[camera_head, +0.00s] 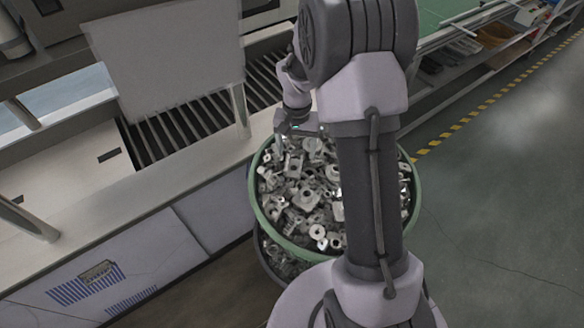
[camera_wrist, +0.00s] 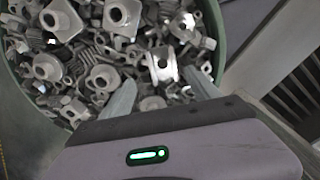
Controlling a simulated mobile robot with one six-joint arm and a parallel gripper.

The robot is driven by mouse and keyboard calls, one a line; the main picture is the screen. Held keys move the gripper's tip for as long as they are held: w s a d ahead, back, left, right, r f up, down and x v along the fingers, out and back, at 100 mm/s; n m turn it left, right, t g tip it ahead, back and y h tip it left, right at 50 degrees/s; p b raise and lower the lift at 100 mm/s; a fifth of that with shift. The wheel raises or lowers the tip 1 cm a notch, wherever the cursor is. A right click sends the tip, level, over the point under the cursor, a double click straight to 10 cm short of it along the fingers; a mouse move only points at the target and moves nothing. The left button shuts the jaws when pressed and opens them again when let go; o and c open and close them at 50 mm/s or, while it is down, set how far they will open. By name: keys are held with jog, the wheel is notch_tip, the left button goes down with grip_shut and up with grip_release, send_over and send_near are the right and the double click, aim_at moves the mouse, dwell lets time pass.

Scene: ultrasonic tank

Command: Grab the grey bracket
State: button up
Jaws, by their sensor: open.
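Many grey metal parts, some bracket-like, lie heaped in a round green-rimmed bin (camera_head: 256,208). Which of them is the task's grey bracket I cannot tell. In the wrist view, a bright grey bracket-like part (camera_wrist: 163,65) with a round opening lies just beyond my fingertips. My gripper (camera_head: 299,136) is over the far left part of the bin, above the heap. In the wrist view my gripper (camera_wrist: 160,84) has its two fingers spread apart, with nothing held between them. My arm hides part of the bin's right side in the head view.
A bench (camera_head: 185,190) with a slatted opening (camera_head: 190,125) and a pale upright panel (camera_head: 170,60) stands left of the bin. Shelves with boxes (camera_head: 490,35) are at the back right. The floor at right (camera_head: 500,190) is clear.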

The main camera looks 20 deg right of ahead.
aim_at(294, 170)
jog(key=shift+s+f, duration=0.15)
jog(key=shift+f, duration=0.75)
jog(key=f, duration=0.1)
jog(key=f+b, duration=0.1)
jog(key=f, duration=0.3)
jog(key=shift+w+a+b, duration=0.2)
jog(key=shift+a+b, duration=0.1)
jog(key=shift+a, duration=0.05)
jog(key=shift+c, duration=0.2)
grip_shut()
jog(key=shift+r, duration=0.1)
